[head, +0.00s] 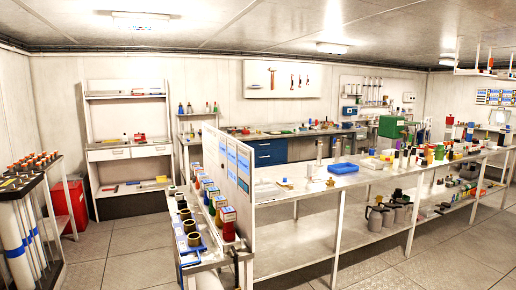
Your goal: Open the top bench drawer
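A blue drawer unit (269,153) sits under the back bench (300,134), near the middle of the head view. Its front faces me, and its upper drawer looks closed flush under the bench top. The lower part of the unit is partly hidden by the white bench in front. At the left, a white shelf unit has two white drawers side by side, a left one (108,155) and a right one (152,151), both looking closed. I cannot tell which is the task's drawer. Neither of my grippers is in view.
A long white bench (275,192) with a blue tray (342,168) stands between me and the blue drawers. A cart of bottles (228,222) is at its left end. White tubes (20,240) and a red bin (70,203) stand at left. Floor (120,245) is clear between.

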